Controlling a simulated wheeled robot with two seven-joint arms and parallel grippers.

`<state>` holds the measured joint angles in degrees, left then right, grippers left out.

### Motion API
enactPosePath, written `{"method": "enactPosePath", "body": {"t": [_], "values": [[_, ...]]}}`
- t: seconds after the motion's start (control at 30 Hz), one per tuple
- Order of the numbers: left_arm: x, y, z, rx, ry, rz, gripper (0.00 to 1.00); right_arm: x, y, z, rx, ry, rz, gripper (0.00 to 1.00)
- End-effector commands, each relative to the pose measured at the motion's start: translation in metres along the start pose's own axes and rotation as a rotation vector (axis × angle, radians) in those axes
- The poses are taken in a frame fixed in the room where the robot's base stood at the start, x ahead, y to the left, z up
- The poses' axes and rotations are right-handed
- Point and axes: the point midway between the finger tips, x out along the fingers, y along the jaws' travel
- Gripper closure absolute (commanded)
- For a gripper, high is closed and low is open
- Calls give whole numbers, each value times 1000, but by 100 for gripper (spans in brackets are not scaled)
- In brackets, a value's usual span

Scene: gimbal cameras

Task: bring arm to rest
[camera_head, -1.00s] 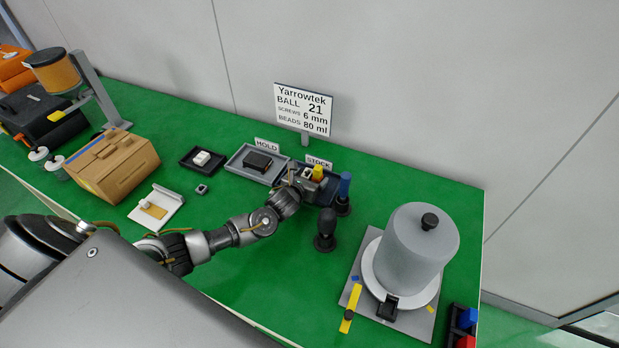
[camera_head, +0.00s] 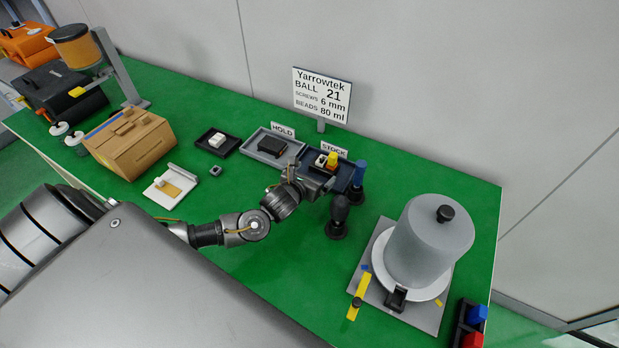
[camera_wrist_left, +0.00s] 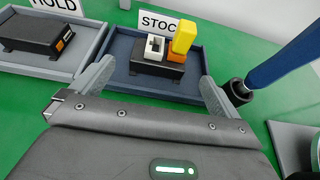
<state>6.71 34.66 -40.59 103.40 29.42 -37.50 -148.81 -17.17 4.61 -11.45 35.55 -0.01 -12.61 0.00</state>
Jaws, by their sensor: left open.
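My left arm reaches in from the left over the green table. My left gripper (camera_head: 316,182) is at the near side of the dark blue STOCK tray (camera_head: 344,183). In the left wrist view its two grey fingers (camera_wrist_left: 155,88) are spread wide with nothing between them. Beyond them in the tray lies a black block (camera_wrist_left: 158,73) with a white piece (camera_wrist_left: 154,47) and an upright yellow-orange piece (camera_wrist_left: 182,40) on it. Whether the fingers touch the tray rim I cannot tell. My right gripper is not in view.
The grey HOLD tray (camera_head: 252,152) with a black box (camera_head: 273,149) stands left of STOCK. A grey canister (camera_head: 428,245) stands further right. The table's near middle is clear.

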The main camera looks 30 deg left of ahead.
Motion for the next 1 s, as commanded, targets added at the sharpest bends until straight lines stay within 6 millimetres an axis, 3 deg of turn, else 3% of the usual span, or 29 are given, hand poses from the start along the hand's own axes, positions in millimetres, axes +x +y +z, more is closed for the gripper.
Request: {"method": "enactPosePath", "body": {"t": [0.2, 0.63, 1.0], "values": [[-24, 0, 0, 1, 0, 0, 0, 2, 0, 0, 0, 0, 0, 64], [-28, 0, 3, 0, -1, 1, 0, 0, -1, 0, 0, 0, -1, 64], [-52, 0, 61, 0, -1, 1, 0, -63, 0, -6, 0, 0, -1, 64]]}}
